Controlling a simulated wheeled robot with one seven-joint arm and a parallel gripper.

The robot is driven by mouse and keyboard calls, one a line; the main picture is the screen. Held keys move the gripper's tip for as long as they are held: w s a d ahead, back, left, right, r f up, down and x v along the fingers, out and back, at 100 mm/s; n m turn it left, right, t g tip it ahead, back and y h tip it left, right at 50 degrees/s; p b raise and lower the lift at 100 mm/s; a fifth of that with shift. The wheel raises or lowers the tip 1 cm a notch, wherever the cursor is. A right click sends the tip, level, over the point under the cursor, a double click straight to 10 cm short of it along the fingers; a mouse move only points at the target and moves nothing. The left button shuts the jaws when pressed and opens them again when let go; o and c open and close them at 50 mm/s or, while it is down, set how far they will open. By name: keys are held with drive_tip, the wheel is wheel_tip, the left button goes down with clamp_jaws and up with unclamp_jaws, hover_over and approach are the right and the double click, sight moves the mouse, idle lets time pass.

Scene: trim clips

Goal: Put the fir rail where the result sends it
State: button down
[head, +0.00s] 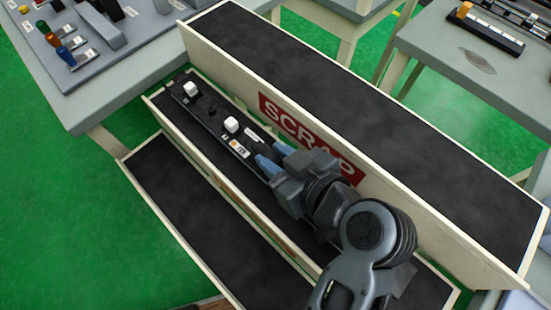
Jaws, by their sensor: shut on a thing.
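The fir rail (211,113) is a long black strip with white clips on top and a small white label that seems to read FIR. My gripper (267,166), with blue fingertips, is shut on its near end. The rail lies lengthwise along the middle trough (156,109); I cannot tell whether it rests on the floor or hangs just above it. A red SCRAP sign (310,138) is on the wall of the tall back trough (330,80), whose visible floor is empty. My arm hides the middle trough's near part. I see no result that I can read.
The front trough (190,215) looks empty, with orange marks on its wall partly hidden. A grey bench (75,115) at top left holds a panel with coloured knobs. Another table (450,50) at top right holds a rail with an orange clip. Green floor lies between.

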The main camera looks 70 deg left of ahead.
drive_tip(key=shift+f, duration=1.4)
drive_tip(key=shift+s, duration=0.1)
drive_tip(key=shift+f, duration=0.2)
drive_tip(key=c, duration=0.8)
unclamp_jaws()
drive_tip(key=shift+c, duration=0.2)
drive_tip(key=shift+r, duration=0.1)
drive_tip(key=shift+r, duration=0.15)
drive_tip(key=b+v, duration=0.1)
drive_tip(key=v, duration=1.1)
